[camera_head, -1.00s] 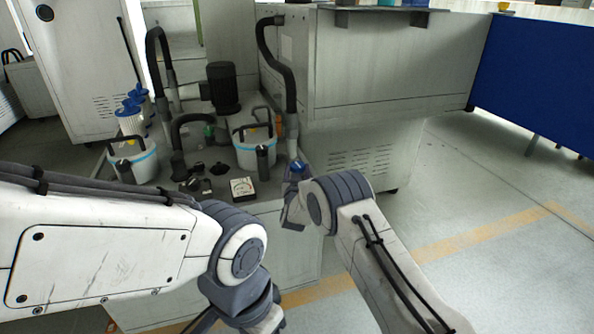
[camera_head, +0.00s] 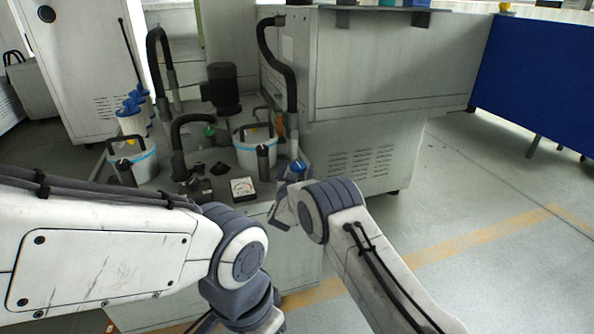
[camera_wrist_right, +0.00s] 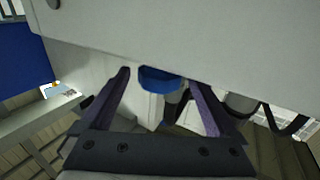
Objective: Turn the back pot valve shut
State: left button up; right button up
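A blue valve knob (camera_head: 298,168) stands at the right edge of the machine top, near the foot of a black hose. In the right wrist view the blue knob (camera_wrist_right: 160,80) shows ahead, between the two fingers of my right gripper (camera_wrist_right: 160,75). Those fingers are open and apart from each other; I cannot tell whether they touch it. A green knob (camera_head: 209,131) sits farther back, between the pots. I cannot tell which one is the back pot valve.
Two white lidded pots, left (camera_head: 139,166) and right (camera_head: 247,152), stand on the machine top. A black motor (camera_head: 223,88), hoses and a small gauge (camera_head: 243,188) crowd it. A tall grey cabinet (camera_head: 390,60) stands right behind. The floor at right is clear.

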jog(key=shift+s, duration=0.1)
jog(key=s+a+p, duration=0.1)
jog(key=s, duration=0.9)
jog(key=shift+a+p, duration=0.35)
jog(key=shift+a, duration=0.05)
